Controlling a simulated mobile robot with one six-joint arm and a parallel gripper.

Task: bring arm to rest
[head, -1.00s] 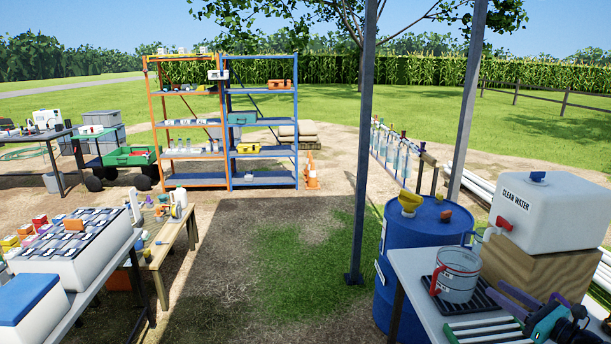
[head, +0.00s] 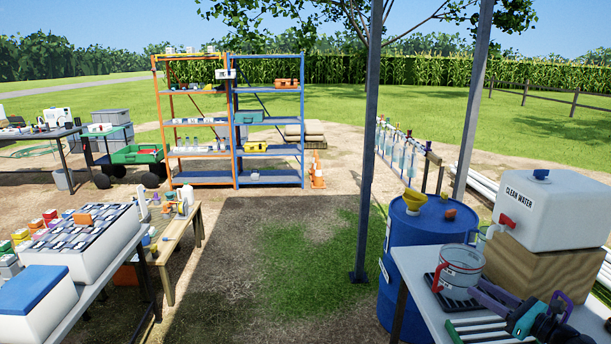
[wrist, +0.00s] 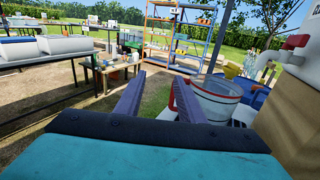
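My gripper (head: 482,290) is at the lower right of the head view, low over the right-hand table, just in front of a clear measuring jug (head: 460,268) with a red handle. In the wrist view the two purple fingers of my gripper (wrist: 158,92) stand apart with nothing between them. The jug (wrist: 215,100) shows just beyond and to the right of the right finger there. I cannot tell whether the finger touches it.
A white clean water tank (head: 540,205) on a wooden block stands right of the jug. A blue barrel (head: 405,260) with a yellow funnel and a grey post (head: 366,150) are to the left. Open ground (head: 280,250) lies mid-view. Coolers (head: 110,260) stand on the left table.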

